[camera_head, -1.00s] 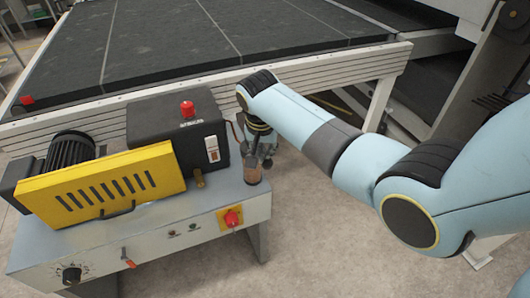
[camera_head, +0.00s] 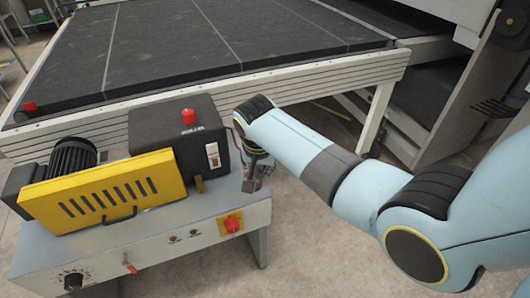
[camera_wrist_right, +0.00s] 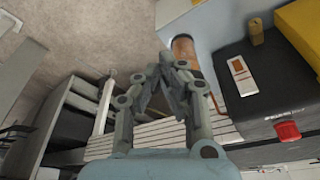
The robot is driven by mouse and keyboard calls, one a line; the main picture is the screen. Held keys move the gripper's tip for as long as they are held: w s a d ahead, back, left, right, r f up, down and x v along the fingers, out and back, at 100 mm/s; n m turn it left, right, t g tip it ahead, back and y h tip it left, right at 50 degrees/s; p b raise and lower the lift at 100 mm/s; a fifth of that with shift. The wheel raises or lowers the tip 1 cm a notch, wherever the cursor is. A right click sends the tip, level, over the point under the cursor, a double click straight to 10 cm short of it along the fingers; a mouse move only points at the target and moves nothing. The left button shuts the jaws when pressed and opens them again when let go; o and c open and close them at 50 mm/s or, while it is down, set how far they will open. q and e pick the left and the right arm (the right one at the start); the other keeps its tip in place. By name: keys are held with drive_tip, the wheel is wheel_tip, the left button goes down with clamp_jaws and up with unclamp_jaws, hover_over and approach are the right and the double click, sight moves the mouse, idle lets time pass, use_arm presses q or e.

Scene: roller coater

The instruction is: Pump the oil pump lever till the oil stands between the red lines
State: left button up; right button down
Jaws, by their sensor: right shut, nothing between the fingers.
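My right gripper (camera_head: 250,187) is shut and empty at the right end of the machine's grey top, beside the black box. In the right wrist view the closed fingertips (camera_wrist_right: 168,62) are just in front of a brown, translucent-looking cylinder (camera_wrist_right: 187,50). I cannot tell if they touch it. In the head view the gripper covers that cylinder. A small white panel with a window (camera_head: 212,154) is on the black box's side; it also shows in the right wrist view (camera_wrist_right: 241,75). I cannot make out the pump lever or the red lines. My left gripper is not in view.
The black box (camera_head: 170,128) carries a red button (camera_head: 188,117). A brass fitting (camera_head: 199,184) stands near the box. The conveyor frame (camera_head: 300,80) is behind; open floor lies right.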

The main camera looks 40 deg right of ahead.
drive_tip(key=v, duration=1.2)
idle(0.9)
drive_tip(key=s+d+f+n+g+b, duration=0.1)
drive_tip(key=s+f+b, duration=0.5)
drive_tip(key=f, duration=0.7)
drive_tip(key=s+d+f+n+g+b, duration=0.15)
drive_tip(key=s+f+b, duration=0.5)
drive_tip(key=f, duration=0.65)
drive_tip(key=s+f+g+b, duration=0.2)
drive_tip(key=s+f+b, duration=0.2)
drive_tip(key=s+f, duration=0.65)
drive_tip(key=s+d+f+n+t+b, duration=0.1)
drive_tip(key=s+f+n+b, duration=0.2)
drive_tip(key=s+f, duration=0.6)
drive_tip(key=s+d+f+n+t+y+b, duration=0.1)
drive_tip(key=s+f+n+b, duration=0.3)
drive_tip(key=s+f, duration=0.6)
drive_tip(key=shift+s+f+t+b, duration=0.3)
drive_tip(key=shift+f+t+b, duration=0.3)
drive_tip(key=shift+f, duration=2.55)
